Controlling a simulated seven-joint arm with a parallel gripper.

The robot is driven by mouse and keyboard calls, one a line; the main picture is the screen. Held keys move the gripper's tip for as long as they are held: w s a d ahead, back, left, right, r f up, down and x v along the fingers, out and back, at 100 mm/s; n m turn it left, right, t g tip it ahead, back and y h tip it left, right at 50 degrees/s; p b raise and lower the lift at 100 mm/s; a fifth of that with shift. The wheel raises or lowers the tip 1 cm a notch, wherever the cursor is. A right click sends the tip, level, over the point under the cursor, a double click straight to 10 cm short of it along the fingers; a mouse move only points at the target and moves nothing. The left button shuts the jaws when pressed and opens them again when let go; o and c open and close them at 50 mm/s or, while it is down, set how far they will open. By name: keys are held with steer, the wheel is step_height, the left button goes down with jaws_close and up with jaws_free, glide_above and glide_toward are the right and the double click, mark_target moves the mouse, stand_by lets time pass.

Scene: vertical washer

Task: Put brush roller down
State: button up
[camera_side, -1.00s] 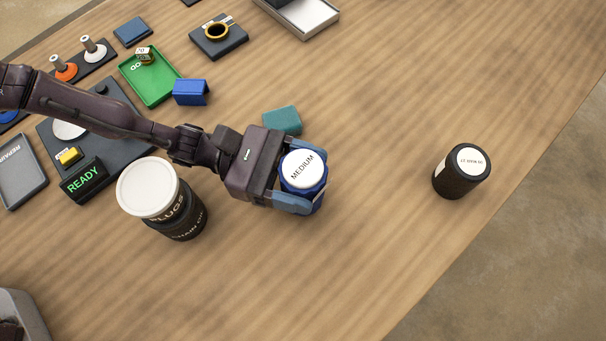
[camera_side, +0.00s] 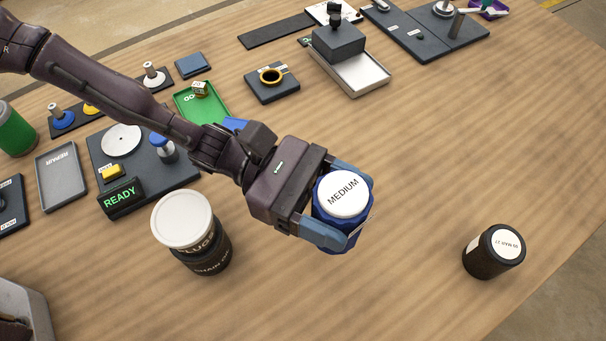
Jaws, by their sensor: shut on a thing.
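The brush roller appears to be the blue cylinder with a white top marked MEDIUM (camera_side: 342,208). It is upright or nearly so, with its top facing the camera. My gripper (camera_side: 338,205) is shut around it, with one blue finger on its far side and one on its near side. The roller's underside is hidden, so I cannot tell exactly how far it is above the wooden table (camera_side: 420,180).
A black jar with a white lid (camera_side: 192,232) stands left of my gripper. A dark labelled cylinder (camera_side: 493,252) stands at the right. A READY station (camera_side: 120,197), green tray (camera_side: 203,101) and grey tray (camera_side: 352,72) lie farther back. Table between roller and dark cylinder is bare.

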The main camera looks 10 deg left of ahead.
mark_target(339, 185)
steer(key=shift+r, duration=0.1)
steer(key=r, duration=0.5)
steer(key=shift+w+a, duration=0.3)
steer(key=shift+w, duration=0.05)
steer(key=w+a+f+n+t+y, duration=0.1)
steer(key=w+a+n+t, duration=0.55)
steer(key=a, duration=0.85)
steer(key=w+a+f+n+t+y, duration=0.1)
steer(key=w+a+n+t, duration=0.2)
steer(key=w+a+t, duration=0.75)
steer(key=w+a+n+t+y, duration=0.1)
steer(key=a+n+t+y, duration=0.5)
steer(key=a, duration=2)
steer(key=s+a+r+n+g+y, duration=0.1)
steer(key=s+a+n+y, duration=0.55)
steer(key=a, duration=0.55)
steer(key=s+a+r+n+g+y, duration=0.1)
steer(key=s+a+n+y, duration=0.2)
steer(key=s+a+y, duration=0.6)
steer(key=shift+y, duration=0.35)
steer(key=a+f, duration=0.1)
steer(key=f, duration=0.4)
steer(key=w+a+f, duration=0.1)
steer(key=f, duration=0.4)
steer(key=w+a+f, duration=0.1)
steer(key=f, duration=0.4)
steer(key=shift+w+a, duration=0.15)
steer(key=shift+w, duration=0.1)
